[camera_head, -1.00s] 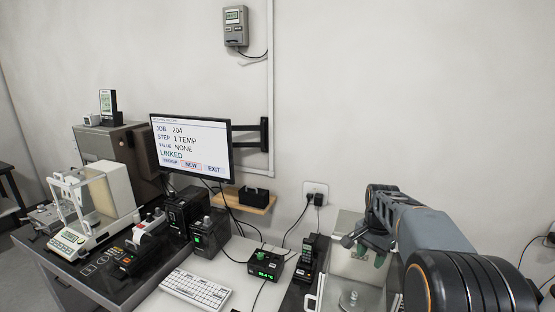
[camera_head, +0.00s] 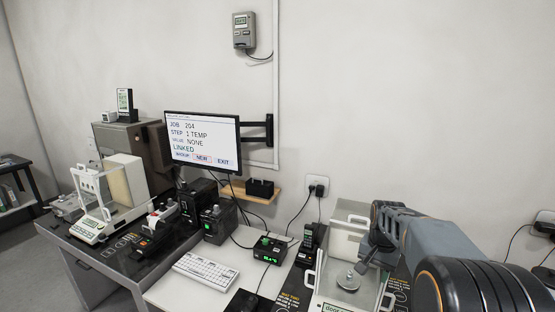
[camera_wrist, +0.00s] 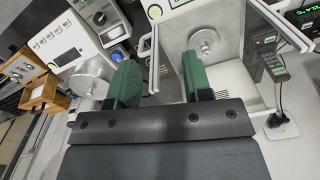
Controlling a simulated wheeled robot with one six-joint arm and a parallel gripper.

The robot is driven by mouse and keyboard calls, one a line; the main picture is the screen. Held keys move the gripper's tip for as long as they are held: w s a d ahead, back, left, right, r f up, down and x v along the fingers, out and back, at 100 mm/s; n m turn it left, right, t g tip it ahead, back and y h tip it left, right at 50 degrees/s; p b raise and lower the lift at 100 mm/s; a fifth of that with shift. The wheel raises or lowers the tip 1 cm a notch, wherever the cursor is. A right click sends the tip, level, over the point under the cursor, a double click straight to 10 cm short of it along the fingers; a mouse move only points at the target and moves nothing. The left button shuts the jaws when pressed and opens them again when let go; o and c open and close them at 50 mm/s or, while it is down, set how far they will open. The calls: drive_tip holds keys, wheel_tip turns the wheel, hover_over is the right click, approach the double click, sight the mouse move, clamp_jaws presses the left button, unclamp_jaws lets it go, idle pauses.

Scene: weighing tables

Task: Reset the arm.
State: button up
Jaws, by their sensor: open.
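My arm (camera_head: 440,245) reaches in from the right in the head view, above the right end of the weighing table (camera_head: 160,290). Its gripper end is mostly hidden behind the arm there. In the wrist view my gripper (camera_wrist: 158,80) shows two green fingers set well apart, open with nothing between them. Beyond the fingers is a glass-sided balance (camera_wrist: 222,75) with a round metal pan. That balance also shows in the head view (camera_head: 353,222), just left of my arm.
A monitor (camera_head: 203,140) reading JOB 204 hangs on a wall arm. A white keyboard (camera_head: 203,271) lies on the table, with a black device with green digits (camera_head: 268,249) right of it. Another balance (camera_head: 92,228) stands at the left. A wooden block (camera_wrist: 38,93) shows in the wrist view.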

drive_tip(key=s+a+f+n+t+b, duration=0.2)
drive_tip(key=s+a+f+n+b, duration=0.1)
drive_tip(key=s, duration=0.6)
drive_tip(key=s+a+f+n+t+b, duration=0.1)
drive_tip(key=s+a+f+n+b, duration=0.3)
drive_tip(key=s, duration=0.5)
drive_tip(key=a+b, duration=0.2)
drive_tip(key=a, duration=0.1)
drive_tip(key=shift+f+t, duration=0.2)
drive_tip(key=shift+t, duration=0.2)
